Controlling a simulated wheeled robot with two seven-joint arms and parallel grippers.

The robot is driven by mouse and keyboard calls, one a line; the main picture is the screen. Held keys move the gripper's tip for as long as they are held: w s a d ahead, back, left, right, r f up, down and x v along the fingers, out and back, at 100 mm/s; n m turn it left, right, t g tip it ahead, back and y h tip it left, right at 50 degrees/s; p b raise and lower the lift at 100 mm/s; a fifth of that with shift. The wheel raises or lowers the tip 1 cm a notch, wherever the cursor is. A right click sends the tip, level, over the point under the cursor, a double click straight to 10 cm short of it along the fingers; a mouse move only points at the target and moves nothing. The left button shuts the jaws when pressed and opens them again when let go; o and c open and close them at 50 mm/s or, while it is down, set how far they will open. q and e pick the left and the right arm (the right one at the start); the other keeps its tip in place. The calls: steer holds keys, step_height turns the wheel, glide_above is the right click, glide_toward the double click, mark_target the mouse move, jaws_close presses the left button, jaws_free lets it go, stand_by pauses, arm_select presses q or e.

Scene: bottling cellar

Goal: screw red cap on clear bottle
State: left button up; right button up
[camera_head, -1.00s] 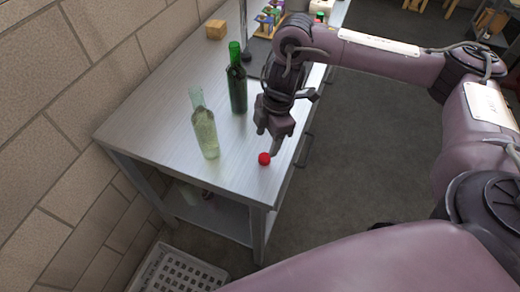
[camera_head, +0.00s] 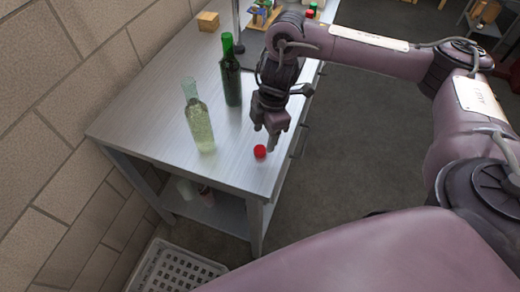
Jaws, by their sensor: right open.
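The clear bottle (camera_head: 200,124) stands upright on the metal table, left of my right gripper, with pale yellow-green liquid in it. Its upper part looks empty, and no red cap is on it. The red cap (camera_head: 260,151) lies on the table near the front right edge. My right gripper (camera_head: 264,139) is just above and beside the cap, fingers pointing down, open and empty. Whether a finger touches the cap I cannot tell. My left gripper is not in view.
A dark green bottle (camera_head: 231,80) with a green top stands behind the clear bottle. A wooden block (camera_head: 208,21) and a rack with colored items (camera_head: 264,14) are at the back of the steel table (camera_head: 150,118). A brick wall borders the left. A white crate (camera_head: 150,272) is on the floor.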

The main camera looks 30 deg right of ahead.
mark_target(260, 150)
steer(key=f, duration=0.2)
steer(key=a+f+b, duration=0.1)
steer(key=f, duration=0.2)
steer(key=shift+w+f, duration=0.1)
steer(key=c, duration=1.1)
